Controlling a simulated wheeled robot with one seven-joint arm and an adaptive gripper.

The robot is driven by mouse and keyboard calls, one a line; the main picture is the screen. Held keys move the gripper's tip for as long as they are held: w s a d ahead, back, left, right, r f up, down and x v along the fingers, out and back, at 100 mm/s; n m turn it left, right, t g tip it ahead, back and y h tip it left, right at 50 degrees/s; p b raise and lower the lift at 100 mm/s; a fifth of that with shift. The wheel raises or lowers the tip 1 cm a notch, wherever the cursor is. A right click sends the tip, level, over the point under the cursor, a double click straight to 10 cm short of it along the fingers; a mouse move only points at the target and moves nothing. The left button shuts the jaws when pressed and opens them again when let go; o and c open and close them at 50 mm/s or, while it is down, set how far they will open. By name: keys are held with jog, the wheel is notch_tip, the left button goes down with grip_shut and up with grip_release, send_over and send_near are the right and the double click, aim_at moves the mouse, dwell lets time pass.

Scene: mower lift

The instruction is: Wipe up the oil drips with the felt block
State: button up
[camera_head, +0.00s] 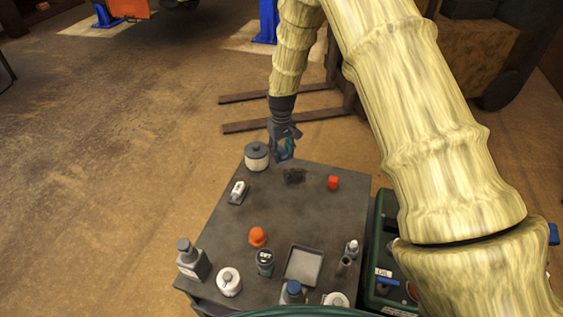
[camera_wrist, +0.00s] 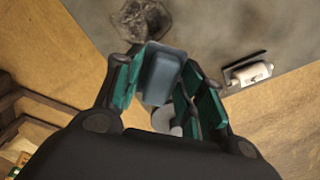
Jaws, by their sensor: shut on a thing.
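My gripper (camera_head: 282,150) is over the far edge of the grey table, beside the white canister. In the wrist view its teal-padded fingers (camera_wrist: 163,72) are shut on a blue-grey block, which looks like the felt block (camera_wrist: 162,76). The block is hard to make out in the head view. A dark, irregular patch, which looks like the oil drips (camera_head: 294,176), lies on the tabletop just right of and nearer than the gripper. It shows in the wrist view (camera_wrist: 142,20) beyond the fingertips, apart from the block.
The table (camera_head: 205,232) bears a white canister (camera_head: 257,158), a small white-topped item (camera_head: 237,192), a red piece (camera_head: 333,182), an orange piece (camera_head: 258,237), a square tray (camera_head: 303,265) and several bottles near the front. The middle of the tabletop is bare.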

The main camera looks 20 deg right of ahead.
jog(key=shift+s+f+b, duration=0.1)
jog(key=shift+f+b, duration=0.5)
jog(key=shift+f, duration=0.35)
